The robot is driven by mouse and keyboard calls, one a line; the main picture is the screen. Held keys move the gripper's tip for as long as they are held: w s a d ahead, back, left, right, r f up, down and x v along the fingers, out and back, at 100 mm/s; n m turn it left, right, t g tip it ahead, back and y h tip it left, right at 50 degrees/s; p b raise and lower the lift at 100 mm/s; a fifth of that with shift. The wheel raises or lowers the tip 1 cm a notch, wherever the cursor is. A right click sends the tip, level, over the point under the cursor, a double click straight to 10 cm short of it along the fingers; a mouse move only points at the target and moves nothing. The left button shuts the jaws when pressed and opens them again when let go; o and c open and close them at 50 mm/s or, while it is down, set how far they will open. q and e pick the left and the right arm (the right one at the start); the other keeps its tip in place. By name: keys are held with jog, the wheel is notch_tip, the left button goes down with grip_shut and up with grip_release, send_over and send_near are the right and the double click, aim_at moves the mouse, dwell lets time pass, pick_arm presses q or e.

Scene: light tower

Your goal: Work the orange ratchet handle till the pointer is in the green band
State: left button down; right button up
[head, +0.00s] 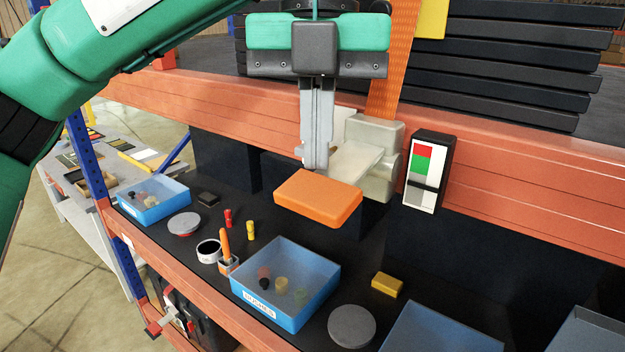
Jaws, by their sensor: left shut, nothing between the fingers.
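The orange ratchet handle (318,198) is a flat block on a pale lever, sticking out from the ratchet's grey-white body (378,150) on the orange beam. My left gripper (316,168) comes down from above, shut and empty. Its fingertips are just above or behind the handle's back edge; I cannot tell whether they touch. The gauge (427,172) is a black-framed panel to the right, with a red band above a green band (421,166) and grey and white below. A dark mark crosses below the green; I cannot be sure it is the pointer. My right gripper is out of view.
An orange strap (394,60) rises behind my left gripper. Below the handle, the black shelf holds blue bins (262,308), a grey disc (352,326), a yellow block (387,284) and small parts. Black slats (520,65) stand behind the beam.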

pick_arm(q)
notch_tip(320, 180, up, 12)
jog(key=w, duration=0.1)
jog(key=shift+p, duration=0.4)
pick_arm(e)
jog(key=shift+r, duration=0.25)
pick_arm(q)
jog(key=shift+w+d, duration=0.15)
dwell(0.7)
